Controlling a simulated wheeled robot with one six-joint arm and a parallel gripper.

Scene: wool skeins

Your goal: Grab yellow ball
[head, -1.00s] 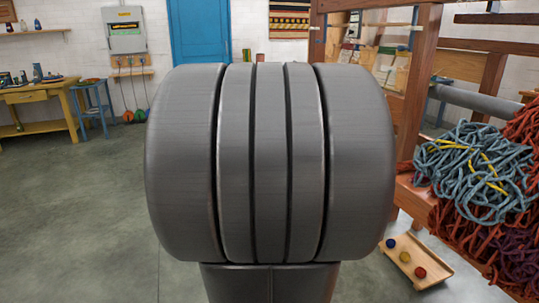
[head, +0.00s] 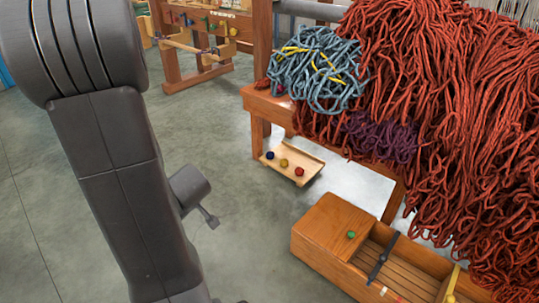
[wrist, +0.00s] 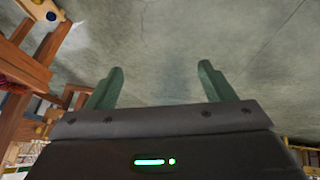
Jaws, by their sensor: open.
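The yellow ball (head: 284,163) lies in a small light wooden tray (head: 298,155) on the floor, right of centre in the head view. It sits between a blue ball (head: 270,155) and a red ball (head: 299,171). My arm stands on the left of the head view, apart from the tray. My gripper (wrist: 161,68) shows in the wrist view with its two green fingers spread and only grey floor between them. A blue ball and a piece of tray show at the top left corner there; the yellow ball is not clear in it.
A wooden bench (head: 268,103) bears blue-grey yarn (head: 315,75) and a large heap of red yarn (head: 440,80), right of the tray. Floor left of the tray is clear.

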